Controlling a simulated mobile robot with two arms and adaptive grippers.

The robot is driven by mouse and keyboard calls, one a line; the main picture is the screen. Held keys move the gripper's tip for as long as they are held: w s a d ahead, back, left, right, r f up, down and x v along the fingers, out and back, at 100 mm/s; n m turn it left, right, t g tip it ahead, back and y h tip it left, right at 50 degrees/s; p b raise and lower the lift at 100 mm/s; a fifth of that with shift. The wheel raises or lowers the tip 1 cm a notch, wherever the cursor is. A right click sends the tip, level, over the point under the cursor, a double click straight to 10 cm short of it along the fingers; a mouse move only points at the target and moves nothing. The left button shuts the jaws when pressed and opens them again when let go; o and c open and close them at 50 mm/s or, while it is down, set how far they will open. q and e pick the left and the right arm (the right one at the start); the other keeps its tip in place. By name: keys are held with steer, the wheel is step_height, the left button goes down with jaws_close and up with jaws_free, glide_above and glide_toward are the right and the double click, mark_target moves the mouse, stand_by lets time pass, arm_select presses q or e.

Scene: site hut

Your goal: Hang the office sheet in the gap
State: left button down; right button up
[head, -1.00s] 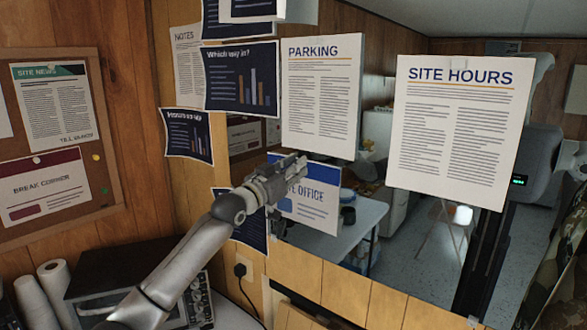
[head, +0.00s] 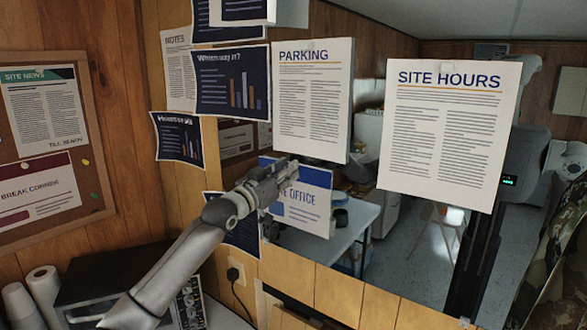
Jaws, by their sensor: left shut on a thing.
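The office sheet (head: 308,199) is white with a blue band across its top; part of its lettering is hidden, and "OFFICE" can be read. My left gripper (head: 281,181) is shut on its left side and holds it just below the parking sheet (head: 313,105). Whether the office sheet touches the pane behind is unclear. The site hours sheet (head: 447,135) hangs to the right of the parking sheet, with a narrow bare strip between them. The pane below the site hours sheet is bare. My right gripper is not in view.
Dark chart sheets (head: 232,83) and a notes sheet (head: 179,75) overlap at the left. A cork board (head: 95,180) hangs on the wood wall.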

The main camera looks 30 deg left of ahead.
arm_select(q)
steer(key=c, duration=1.2)
jaws_free()
steer(key=shift+w, duration=0.1)
steer(key=s+f, duration=0.1)
steer(key=s, duration=1.1)
steer(key=shift+a+f, duration=0.4)
steer(key=shift+a, duration=0.05)
